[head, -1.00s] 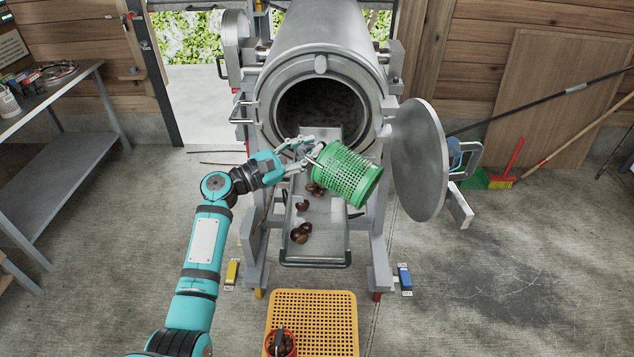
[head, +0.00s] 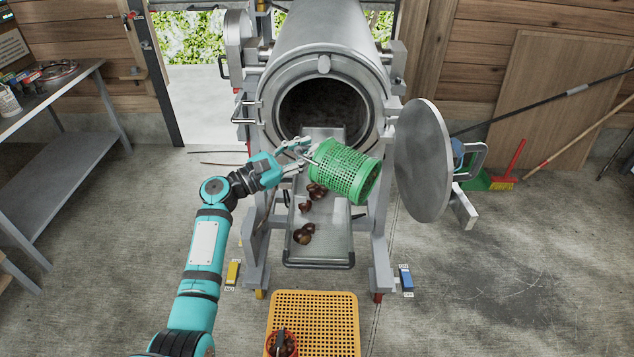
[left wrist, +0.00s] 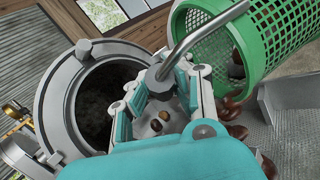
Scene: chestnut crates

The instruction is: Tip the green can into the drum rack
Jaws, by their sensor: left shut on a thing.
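The green can (head: 338,163), a perforated basket, is tipped on its side above the drum rack (head: 318,250), the metal tray in front of the drum. My left gripper (head: 300,150) is shut on the can's metal handle, left of the can. In the left wrist view the can (left wrist: 280,35) is at upper right, with the handle rod (left wrist: 205,33) running into the jaws. Brown chestnuts (head: 304,233) lie on the rack, and a few show through or inside the can (left wrist: 236,68). The can hides part of the rack. My right gripper is not in view.
The open drum (head: 325,108) is behind the rack, and its round door (head: 422,160) stands open at right. A yellow crate (head: 315,320) with a small red container (head: 281,344) is on the floor in front. A workbench (head: 60,90) stands at left.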

